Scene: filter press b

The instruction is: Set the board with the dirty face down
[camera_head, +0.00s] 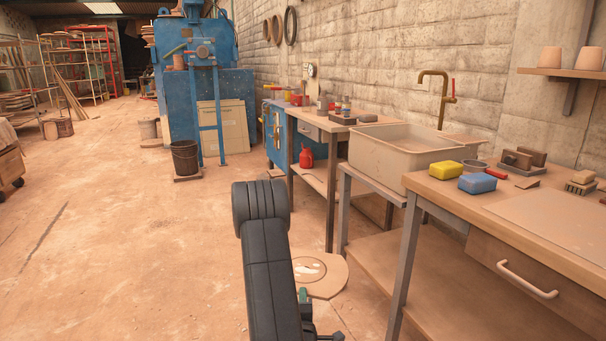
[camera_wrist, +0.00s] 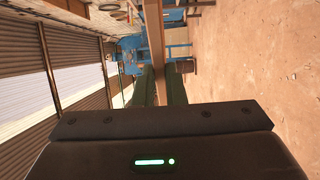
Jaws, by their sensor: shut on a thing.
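The board (camera_head: 328,282) is a tan plate with cut corners, seen low behind my arm in the head view. Its upward face shows a round ring and whitish patches. My arm hides its left part. In the wrist view the board (camera_wrist: 153,30) shows edge-on as a narrow brown strip between the two dark green fingers. My gripper (camera_wrist: 159,78) is shut on it. In the head view only a bit of my gripper (camera_head: 303,296) shows, at the board's near edge. The board's underside is hidden.
A workbench (camera_head: 520,215) at right holds a yellow sponge (camera_head: 446,170), a blue sponge (camera_head: 477,183) and brushes. A sink (camera_head: 390,150) stands beside it. A bucket (camera_head: 185,158) stands near the blue machine (camera_head: 225,95). The floor at left is clear.

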